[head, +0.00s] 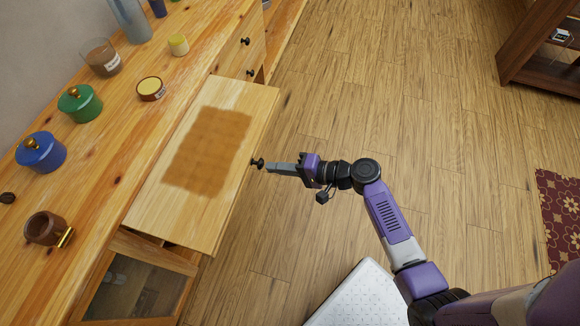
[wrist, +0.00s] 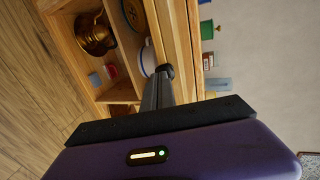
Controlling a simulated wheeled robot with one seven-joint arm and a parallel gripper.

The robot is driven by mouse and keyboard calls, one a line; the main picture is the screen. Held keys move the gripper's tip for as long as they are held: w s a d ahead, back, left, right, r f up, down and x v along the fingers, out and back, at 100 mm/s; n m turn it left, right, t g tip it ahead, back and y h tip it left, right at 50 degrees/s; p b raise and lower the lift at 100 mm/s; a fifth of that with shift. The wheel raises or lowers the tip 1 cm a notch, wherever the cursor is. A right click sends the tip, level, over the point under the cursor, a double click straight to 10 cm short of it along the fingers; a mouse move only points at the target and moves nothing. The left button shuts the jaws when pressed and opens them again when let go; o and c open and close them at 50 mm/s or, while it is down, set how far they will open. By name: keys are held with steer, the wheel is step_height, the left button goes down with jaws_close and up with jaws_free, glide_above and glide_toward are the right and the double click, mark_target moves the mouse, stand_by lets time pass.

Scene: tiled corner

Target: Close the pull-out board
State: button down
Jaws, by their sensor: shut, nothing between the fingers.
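The pull-out board (head: 236,97) is a pale wooden slab with a darker brown patch on top. In the head view it sticks out from the wooden cabinet toward the floor side. A small black knob (head: 257,163) is on its front edge. My gripper (head: 272,167) is shut, with its fingertips right at the knob; I cannot tell whether they touch it. In the wrist view the shut fingers (wrist: 158,92) point at the dark knob (wrist: 165,70), with the board's edge behind it.
The cabinet top (head: 110,150) holds a blue pot (head: 41,152), a green pot (head: 80,103), a brown mug (head: 45,229) and several jars. A glass-fronted door (head: 140,285) is below the board.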

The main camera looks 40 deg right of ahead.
mark_target(186, 143)
steer(key=shift+w+a, duration=0.2)
steer(key=shift+w, duration=0.1)
steer(key=w+a+b, duration=0.2)
steer(key=w+a, duration=0.2)
steer(key=w, duration=0.3)
steer(key=w+a+b, duration=0.3)
steer(key=w+a, duration=0.1)
steer(key=w, duration=0.3)
steer(key=w+a+b, duration=0.2)
steer(key=w+a, duration=0.2)
steer(key=w, duration=0.4)
steer(key=shift+w+a+f+b, duration=0.1)
steer(key=shift+a+b, duration=0.25)
steer(key=shift+a, duration=0.05)
steer(key=shift+w+a, duration=0.15)
steer(key=shift+w, duration=0.15)
steer(key=shift+w+a+r, duration=0.1)
steer(key=shift+w+r, duration=0.05)
steer(key=shift+r, duration=0.1)
steer(key=shift+a, duration=0.1)
